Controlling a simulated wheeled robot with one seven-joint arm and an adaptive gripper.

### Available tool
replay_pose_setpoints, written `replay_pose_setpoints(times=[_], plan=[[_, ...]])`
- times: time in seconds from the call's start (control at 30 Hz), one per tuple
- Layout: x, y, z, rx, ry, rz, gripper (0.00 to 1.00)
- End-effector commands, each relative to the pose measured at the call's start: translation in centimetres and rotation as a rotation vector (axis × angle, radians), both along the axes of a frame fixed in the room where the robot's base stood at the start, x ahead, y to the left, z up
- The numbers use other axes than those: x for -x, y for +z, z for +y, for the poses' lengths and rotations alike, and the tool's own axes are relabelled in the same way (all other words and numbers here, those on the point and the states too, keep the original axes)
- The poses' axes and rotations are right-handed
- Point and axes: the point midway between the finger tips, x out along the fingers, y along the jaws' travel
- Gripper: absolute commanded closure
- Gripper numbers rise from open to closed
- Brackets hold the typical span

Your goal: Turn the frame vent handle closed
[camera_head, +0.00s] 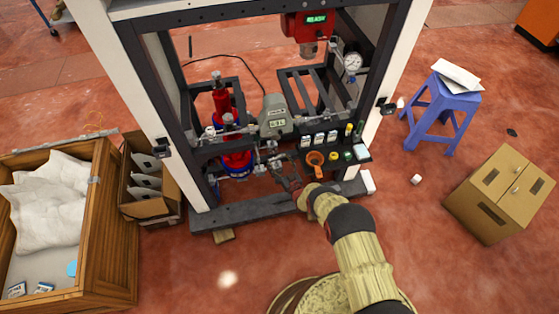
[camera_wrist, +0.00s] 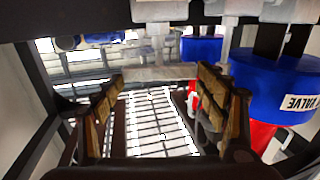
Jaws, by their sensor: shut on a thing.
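My gripper (camera_head: 290,180) reaches in to the front of the frame, below the small shelf. In the wrist view its two padded fingers (camera_wrist: 162,88) stand apart on either side of a pale grey bar (camera_wrist: 160,73), which looks like the vent handle and spans between the fingertips. The gripper is shut on this bar. In the head view the handle is hard to tell from the metal fittings (camera_head: 268,152) by the fingers. Its exact angle cannot be read.
A blue-topped part (camera_wrist: 275,85) marked VALVE stands close to the right finger. Dark and white frame posts (camera_head: 128,90) enclose the work area. A shelf with small cups (camera_head: 335,157) is just above my gripper. A wooden crate (camera_head: 110,215), blue stool (camera_head: 440,105) and cardboard box (camera_head: 500,195) stand outside.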

Motion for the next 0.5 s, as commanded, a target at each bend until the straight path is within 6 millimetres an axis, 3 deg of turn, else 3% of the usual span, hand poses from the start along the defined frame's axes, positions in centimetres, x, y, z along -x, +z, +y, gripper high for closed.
replay_pose_setpoints(times=[0.5], plan=[[0.23,-0.08,0.54,0.001,-0.222,-0.002,0.53]])
